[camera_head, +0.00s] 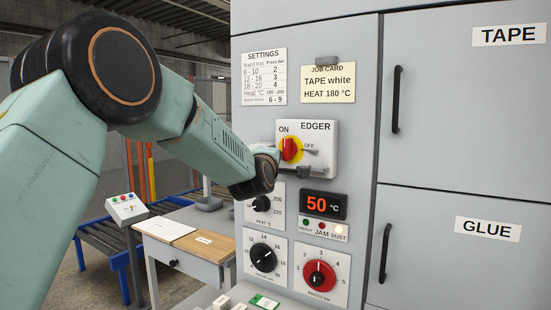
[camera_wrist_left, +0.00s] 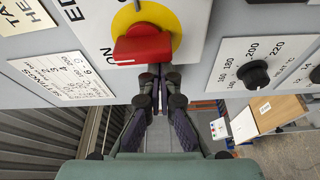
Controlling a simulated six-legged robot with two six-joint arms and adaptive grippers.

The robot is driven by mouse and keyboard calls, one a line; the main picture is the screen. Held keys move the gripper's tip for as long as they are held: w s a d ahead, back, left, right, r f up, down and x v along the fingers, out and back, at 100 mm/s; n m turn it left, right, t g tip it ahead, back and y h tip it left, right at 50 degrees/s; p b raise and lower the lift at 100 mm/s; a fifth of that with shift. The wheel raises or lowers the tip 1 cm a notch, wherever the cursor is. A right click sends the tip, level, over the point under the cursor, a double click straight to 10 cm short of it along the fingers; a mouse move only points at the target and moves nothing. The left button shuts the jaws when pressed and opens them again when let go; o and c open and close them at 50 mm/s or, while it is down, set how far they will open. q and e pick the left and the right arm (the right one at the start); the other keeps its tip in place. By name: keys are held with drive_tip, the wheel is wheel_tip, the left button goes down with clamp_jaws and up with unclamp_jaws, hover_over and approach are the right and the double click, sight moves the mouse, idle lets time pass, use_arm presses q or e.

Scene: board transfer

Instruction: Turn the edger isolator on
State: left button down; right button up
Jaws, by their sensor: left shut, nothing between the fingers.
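The edger isolator is a red handle (camera_head: 290,150) on a yellow disc, on a white plate (camera_head: 325,136) marked ON at upper left and OFF at right. The handle stands about upright below the ON mark. In the left wrist view the red handle (camera_wrist_left: 142,46) lies across the yellow disc (camera_wrist_left: 170,17). My left gripper (camera_head: 300,171) is just below the handle in the head view. It also shows in the left wrist view (camera_wrist_left: 160,74), shut and empty, its tips close to the handle's edge. I cannot tell whether they touch. My right gripper is not in view.
Below the isolator are the heat dial (camera_head: 262,204), a 50 °C display (camera_head: 323,205), a black dial (camera_head: 263,258) and a red dial (camera_head: 319,276). A job card (camera_head: 328,84) hangs above. Cabinet doors with handles are at right; a desk (camera_head: 185,262) is at lower left.

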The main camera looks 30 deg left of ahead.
use_arm(q)
drive_tip(key=shift+s, duration=0.1)
drive_tip(key=v, duration=1.2)
drive_tip(key=shift+r, duration=0.1)
idle(0.5)
